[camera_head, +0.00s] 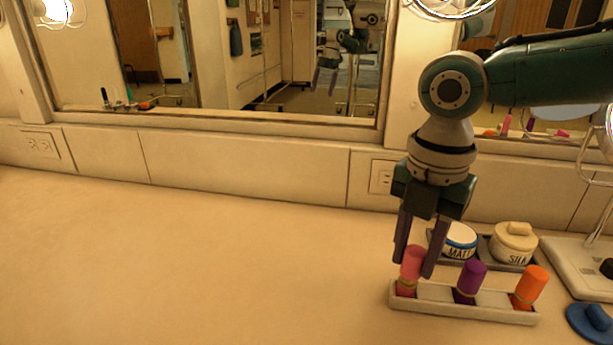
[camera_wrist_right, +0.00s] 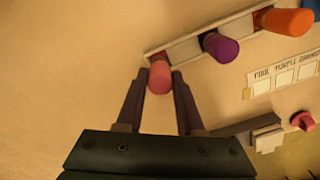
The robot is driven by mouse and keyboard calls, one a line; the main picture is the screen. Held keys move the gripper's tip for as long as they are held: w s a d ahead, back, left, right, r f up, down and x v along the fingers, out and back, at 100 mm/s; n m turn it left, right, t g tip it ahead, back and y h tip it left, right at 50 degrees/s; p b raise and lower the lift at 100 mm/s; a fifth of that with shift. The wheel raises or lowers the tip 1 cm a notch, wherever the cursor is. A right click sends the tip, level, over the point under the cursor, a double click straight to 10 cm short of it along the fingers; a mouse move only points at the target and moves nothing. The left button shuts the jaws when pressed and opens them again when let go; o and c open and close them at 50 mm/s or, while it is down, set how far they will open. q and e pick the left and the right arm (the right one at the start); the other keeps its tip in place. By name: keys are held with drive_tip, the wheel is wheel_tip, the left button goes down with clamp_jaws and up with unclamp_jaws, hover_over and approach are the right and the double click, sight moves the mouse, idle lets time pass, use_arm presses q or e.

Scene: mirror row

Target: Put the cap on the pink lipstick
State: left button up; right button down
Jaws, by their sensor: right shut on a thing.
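The pink cap (camera_head: 412,261) is between the fingers of my right gripper (camera_head: 414,269), which is shut on it. The cap stands nearly upright over the pink lipstick (camera_head: 404,291) at the left end of the pale rack (camera_head: 435,293). A gold band shows just under the cap; whether the cap is fully seated I cannot tell. The wrist view shows the pink cap (camera_wrist_right: 159,77) from above, between the two fingertips, hiding most of the lipstick. My left gripper is not in view.
A purple lipstick (camera_head: 470,277) and an orange lipstick (camera_head: 532,284) stand in the same rack. Behind are the white jar (camera_head: 460,240) and cream jar (camera_head: 513,243) on a dark tray. The counter's left side is clear.

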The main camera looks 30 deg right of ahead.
drive_tip(key=shift+f, duration=0.3)
idle(0.5)
drive_tip(key=shift+f, duration=0.2)
idle(0.6)
drive_tip(key=shift+c, duration=2.3)
unclamp_jaws()
drive_tip(key=o, duration=0.5)
drive_tip(key=shift+c, duration=0.2)
drive_tip(key=shift+r+p, duration=0.1)
drive_tip(key=shift+p, duration=0.25)
